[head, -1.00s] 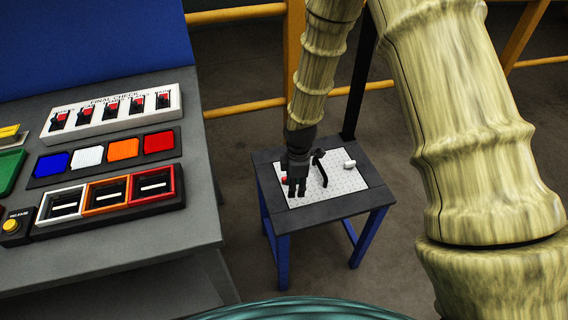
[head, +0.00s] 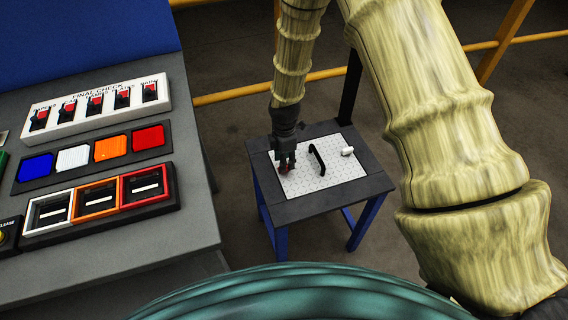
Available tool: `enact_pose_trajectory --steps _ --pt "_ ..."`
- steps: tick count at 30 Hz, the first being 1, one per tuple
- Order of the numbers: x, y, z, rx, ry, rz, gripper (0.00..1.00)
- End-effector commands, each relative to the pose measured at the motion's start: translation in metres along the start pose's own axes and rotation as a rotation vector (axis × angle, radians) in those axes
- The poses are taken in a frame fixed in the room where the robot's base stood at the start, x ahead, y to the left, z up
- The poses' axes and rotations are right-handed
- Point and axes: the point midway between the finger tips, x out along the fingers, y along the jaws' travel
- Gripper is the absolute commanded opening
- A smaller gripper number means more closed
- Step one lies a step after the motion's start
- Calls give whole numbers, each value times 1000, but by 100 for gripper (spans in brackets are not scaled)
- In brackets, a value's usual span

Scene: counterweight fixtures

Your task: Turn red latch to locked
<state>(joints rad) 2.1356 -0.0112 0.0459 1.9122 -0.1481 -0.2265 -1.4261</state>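A small red part, which looks like the red latch (head: 284,169), shows at the left side of the white perforated plate (head: 330,176) on a small dark table. My gripper (head: 286,168) points down right at it and hides most of it. Whether the fingers touch the latch or are closed around it is too small to tell. The latch's angle cannot be made out.
A black handle (head: 317,158) stands on the plate just right of my gripper, with a white knob-like part (head: 347,151) further right. At left, a grey bench (head: 130,250) carries a FINAL CHECK switch box (head: 95,108), coloured buttons and framed slots.

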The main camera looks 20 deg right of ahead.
Motion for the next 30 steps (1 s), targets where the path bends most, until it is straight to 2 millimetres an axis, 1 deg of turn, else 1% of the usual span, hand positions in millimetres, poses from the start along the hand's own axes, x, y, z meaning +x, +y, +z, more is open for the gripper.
enact_pose_trajectory --steps 1,3,9,20,21,23,24,26,27,30 --pt "7 -1 0 0 0 -2 36" --pt "14 0 0 0 0 -1 36" --pt "27 0 -1 -1 0 0 36" --pt "30 0 -1 -1 0 0 36" --pt "30 0 -1 -1 0 0 32" --pt "30 0 -1 -1 0 0 21" --pt "30 0 -1 -1 0 0 14" --pt "30 0 -1 -1 0 0 3" --pt "30 0 -1 -1 0 0 0" --pt "30 0 -1 -1 0 0 0"
